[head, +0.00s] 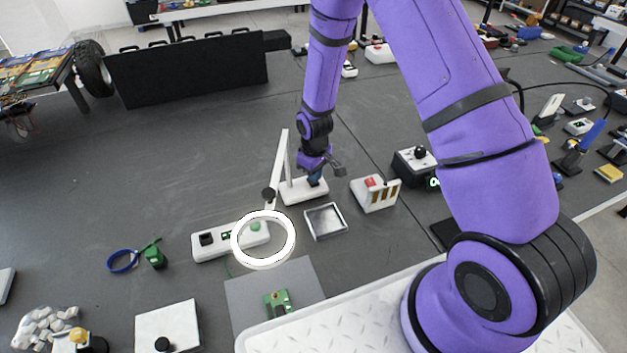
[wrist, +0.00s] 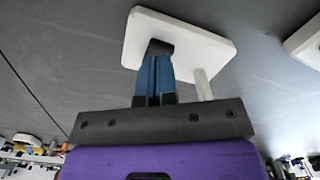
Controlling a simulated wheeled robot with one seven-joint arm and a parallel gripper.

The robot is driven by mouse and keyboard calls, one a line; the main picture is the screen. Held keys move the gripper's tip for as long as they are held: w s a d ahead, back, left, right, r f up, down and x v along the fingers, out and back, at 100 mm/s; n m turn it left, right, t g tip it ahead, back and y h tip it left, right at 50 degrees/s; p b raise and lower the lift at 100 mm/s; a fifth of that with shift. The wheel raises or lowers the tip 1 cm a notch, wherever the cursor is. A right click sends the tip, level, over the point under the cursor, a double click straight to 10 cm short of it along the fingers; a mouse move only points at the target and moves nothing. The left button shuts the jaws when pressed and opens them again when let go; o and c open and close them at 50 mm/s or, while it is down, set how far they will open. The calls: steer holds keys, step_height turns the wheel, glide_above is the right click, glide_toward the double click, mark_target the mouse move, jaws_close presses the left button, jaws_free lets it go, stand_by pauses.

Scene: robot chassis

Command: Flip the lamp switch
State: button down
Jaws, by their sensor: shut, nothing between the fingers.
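The lamp has a white rectangular base (head: 294,195), a white jointed stem (head: 278,160) and a white ring head (head: 237,240) that hangs over a power strip. In the wrist view the base (wrist: 205,48) lies just past my fingers, with the stem's post (wrist: 203,85) to their right. My gripper (head: 315,181) is over the right part of the base. In the wrist view its blue fingers (wrist: 157,60) are together and empty. A dark piece shows at their tips over the base; I cannot tell fingertip from switch there, or whether they touch.
A white power strip (head: 212,250) lies under the ring. A metal tray (head: 325,221) and a white box with a red part (head: 375,192) stand right of the lamp. A grey mat (head: 245,300) with a green board lies in front.

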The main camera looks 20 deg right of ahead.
steer(key=shift+f, duration=0.9)
stand_by(0.5)
steer(key=shift+r, duration=3.5)
steer(key=s+d+r+m+t, duration=0.15)
steer(key=s+r, duration=0.25)
steer(key=r, duration=1)
steer(key=s+d+r+m+t, duration=0.1)
steer(key=s+d+r+m, duration=0.2)
steer(key=r, duration=1)
steer(key=s+d+r+t, duration=0.1)
steer(key=s+r, duration=0.5)
steer(key=s, duration=0.5)
steer(key=s+d+r+m+t, duration=0.1)
steer(key=s+r, duration=0.6)
steer(key=s, duration=0.4)
steer(key=shift+s+d+t, duration=0.2)
steer(key=shift+t, duration=0.15)
